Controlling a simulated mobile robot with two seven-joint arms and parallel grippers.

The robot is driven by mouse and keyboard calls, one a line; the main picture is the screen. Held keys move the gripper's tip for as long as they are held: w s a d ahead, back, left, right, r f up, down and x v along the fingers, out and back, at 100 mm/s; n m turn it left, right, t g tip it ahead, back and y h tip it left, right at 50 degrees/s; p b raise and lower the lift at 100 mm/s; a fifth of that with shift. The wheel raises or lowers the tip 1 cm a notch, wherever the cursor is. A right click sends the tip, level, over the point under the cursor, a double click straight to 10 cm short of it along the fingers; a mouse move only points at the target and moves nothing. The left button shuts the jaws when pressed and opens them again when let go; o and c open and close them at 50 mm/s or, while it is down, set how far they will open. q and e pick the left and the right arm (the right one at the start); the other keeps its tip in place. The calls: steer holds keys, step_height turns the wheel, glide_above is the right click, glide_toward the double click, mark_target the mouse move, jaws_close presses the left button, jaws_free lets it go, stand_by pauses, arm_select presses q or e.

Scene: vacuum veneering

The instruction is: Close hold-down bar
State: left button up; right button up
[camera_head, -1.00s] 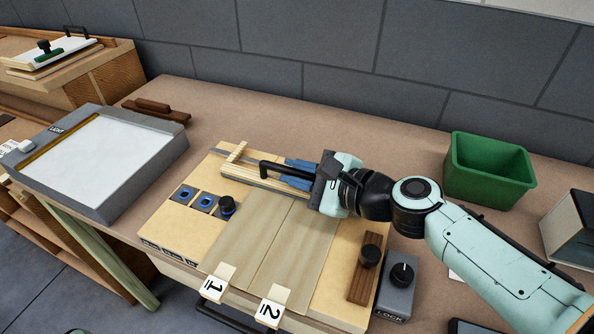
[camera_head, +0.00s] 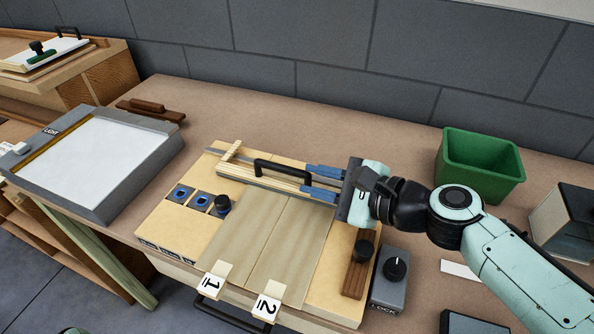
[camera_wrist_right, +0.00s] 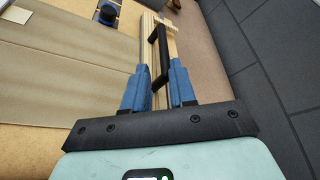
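The hold-down bar (camera_head: 262,178) is a pale wooden strip with a black handle (camera_head: 281,166), lying along the back edge of the wooden board. The bar also shows in the right wrist view (camera_wrist_right: 148,24), with its handle (camera_wrist_right: 161,48). My right gripper (camera_head: 309,180) is at the bar's right end. Its two blue fingers stand apart, one on each side of the bar near the handle's right end. In the right wrist view, my right gripper (camera_wrist_right: 154,75) shows a gap between the fingers. My left gripper is not in view.
Two veneer sheets (camera_head: 285,245) marked 1 and 2 lie on the board in front of the bar. A grey LOCK box (camera_head: 389,287) and a green bin (camera_head: 478,168) stand to the right, a light panel (camera_head: 95,155) to the left.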

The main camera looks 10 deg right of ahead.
steer(key=p+v, duration=0.1)
steer(key=v, duration=0.5)
steer(key=shift+s+d+r, duration=0.1)
steer(key=shift+s, duration=0.1)
steer(key=shift+s+d, duration=0.3)
steer(key=shift+s, duration=0.05)
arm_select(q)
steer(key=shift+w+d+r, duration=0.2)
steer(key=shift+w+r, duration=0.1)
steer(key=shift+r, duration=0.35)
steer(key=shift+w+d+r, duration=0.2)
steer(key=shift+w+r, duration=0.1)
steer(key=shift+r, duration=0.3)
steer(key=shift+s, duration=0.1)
